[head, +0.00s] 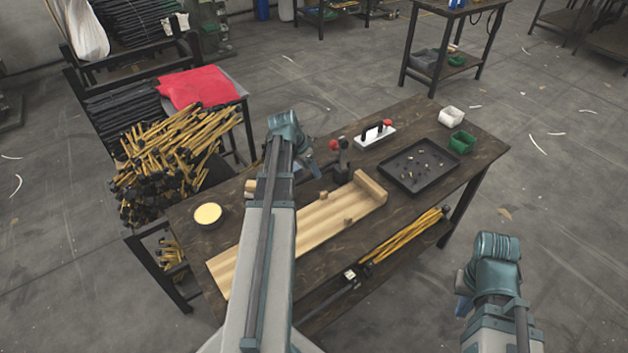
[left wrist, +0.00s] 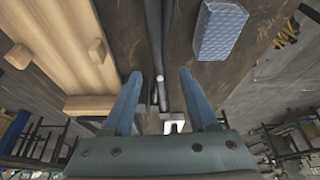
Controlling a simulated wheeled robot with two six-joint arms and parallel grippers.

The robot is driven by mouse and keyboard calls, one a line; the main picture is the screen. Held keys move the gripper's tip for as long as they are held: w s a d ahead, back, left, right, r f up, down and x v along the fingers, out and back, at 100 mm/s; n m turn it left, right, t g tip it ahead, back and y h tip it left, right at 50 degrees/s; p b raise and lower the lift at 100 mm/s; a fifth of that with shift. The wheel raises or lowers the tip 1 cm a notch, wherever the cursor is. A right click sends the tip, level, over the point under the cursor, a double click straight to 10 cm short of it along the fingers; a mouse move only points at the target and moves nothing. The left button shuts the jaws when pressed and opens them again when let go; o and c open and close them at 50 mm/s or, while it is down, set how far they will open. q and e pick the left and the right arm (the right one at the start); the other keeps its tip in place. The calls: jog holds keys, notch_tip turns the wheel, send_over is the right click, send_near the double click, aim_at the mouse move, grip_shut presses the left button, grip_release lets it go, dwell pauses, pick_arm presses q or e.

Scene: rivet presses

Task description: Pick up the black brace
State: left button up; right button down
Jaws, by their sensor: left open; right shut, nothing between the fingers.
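A long black bar, likely the black brace (left wrist: 154,40), runs up the middle of the left wrist view with a second dark bar close beside it. My left gripper (left wrist: 160,75) is open, its blue fingers on either side of the bars in that view; contact and depth cannot be told. In the head view my left gripper (head: 289,160) is above the worktable, and my arm hides what lies under it. My right gripper (head: 465,290) is partly seen at the lower right, beyond the table's edge, shut and empty.
The worktable (head: 415,210) holds a wooden board (head: 325,215), a red-knobbed press (head: 340,160), a black tray (head: 400,180) and small bins. A blue textured block (left wrist: 219,30) shows beside the bars. Yellow-black rods (head: 165,160) crowd the left rack.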

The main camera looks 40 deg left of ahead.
aim_at(314, 177)
pick_arm(q)
jog(key=b+x, duration=0.2)
jog(key=x, duration=0.1)
jog(key=shift+d+f, duration=0.1)
jog(key=shift+f, duration=0.05)
grip_shut()
dwell(0.3)
